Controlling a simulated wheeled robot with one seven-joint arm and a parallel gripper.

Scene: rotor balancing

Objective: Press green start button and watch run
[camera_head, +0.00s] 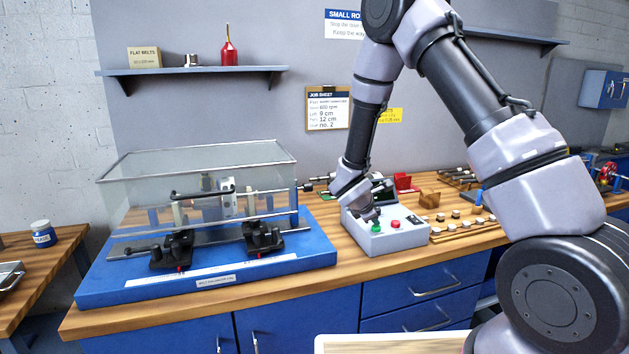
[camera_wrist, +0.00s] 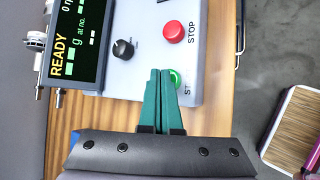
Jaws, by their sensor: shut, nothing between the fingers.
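The grey control box (camera_head: 384,242) stands on the wooden bench. The green start button (camera_head: 376,228) is on its sloped front, left of the red stop button (camera_head: 394,224). In the wrist view the green button (camera_wrist: 176,78) is partly hidden behind the fingertips of my gripper (camera_wrist: 163,76). My gripper is shut and empty, its tips over or at the button; I cannot tell whether they touch. The display (camera_wrist: 75,40) reads READY and 0. The balancing machine (camera_head: 205,240) stands on a blue base at left under a closed clear cover (camera_head: 130,185).
A black knob (camera_wrist: 123,49) sits beside the stop button (camera_wrist: 173,33) on the box. A wooden rack with several small weights (camera_head: 462,221) lies right of the box. A job sheet (camera_head: 327,108) hangs on the wall behind. A shelf (camera_head: 190,71) is above the machine.

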